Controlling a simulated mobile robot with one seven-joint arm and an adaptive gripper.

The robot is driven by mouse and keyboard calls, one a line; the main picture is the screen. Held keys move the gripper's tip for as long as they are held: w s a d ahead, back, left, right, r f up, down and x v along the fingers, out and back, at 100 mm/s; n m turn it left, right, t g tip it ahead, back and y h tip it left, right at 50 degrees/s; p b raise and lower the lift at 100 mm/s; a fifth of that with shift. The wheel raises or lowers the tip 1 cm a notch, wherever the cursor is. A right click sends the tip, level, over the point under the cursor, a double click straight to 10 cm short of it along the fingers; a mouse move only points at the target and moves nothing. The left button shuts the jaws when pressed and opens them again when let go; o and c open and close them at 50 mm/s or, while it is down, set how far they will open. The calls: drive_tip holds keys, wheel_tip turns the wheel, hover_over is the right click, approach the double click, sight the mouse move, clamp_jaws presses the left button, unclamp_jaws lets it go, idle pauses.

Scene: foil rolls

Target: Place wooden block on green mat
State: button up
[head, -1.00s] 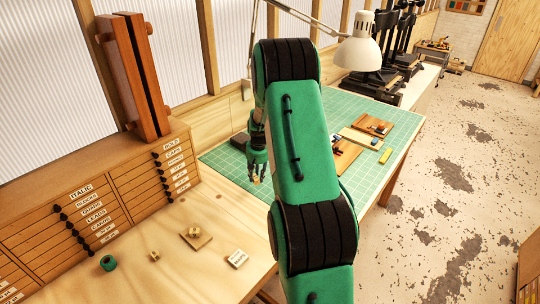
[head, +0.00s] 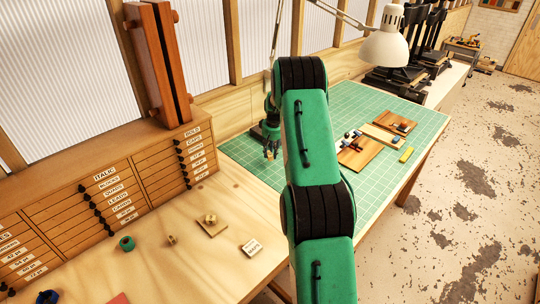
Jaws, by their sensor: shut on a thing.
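My gripper (head: 270,150) hangs over the near left part of the green mat (head: 330,185), fingers pointing down. It is shut on a small tan wooden block (head: 269,156), which shows only as a speck between the fingertips. Whether the block touches the mat or is held above it, I cannot tell. My arm covers part of the mat to the right of the gripper.
On the mat's right side lie brown wooden boards (head: 360,153) with small pieces and a yellow block (head: 406,155). A lamp (head: 385,46) overhangs the back.

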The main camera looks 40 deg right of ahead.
sight(270, 154)
drive_tip(key=shift+w+d+f, duration=0.1)
drive_tip(key=shift+w+d, duration=0.8)
drive_tip(key=shift+w, duration=0.25)
drive_tip(key=shift+f, duration=1.8)
drive_tip(key=shift+f, duration=0.1)
drive_tip(key=o, duration=0.9)
drive_tip(key=shift+o, duration=0.2)
wheel_tip(270, 154, up, 12)
drive_tip(key=s, duration=0.1)
drive_tip(key=shift+s+a, duration=0.35)
drive_tip(key=shift+s, duration=0.05)
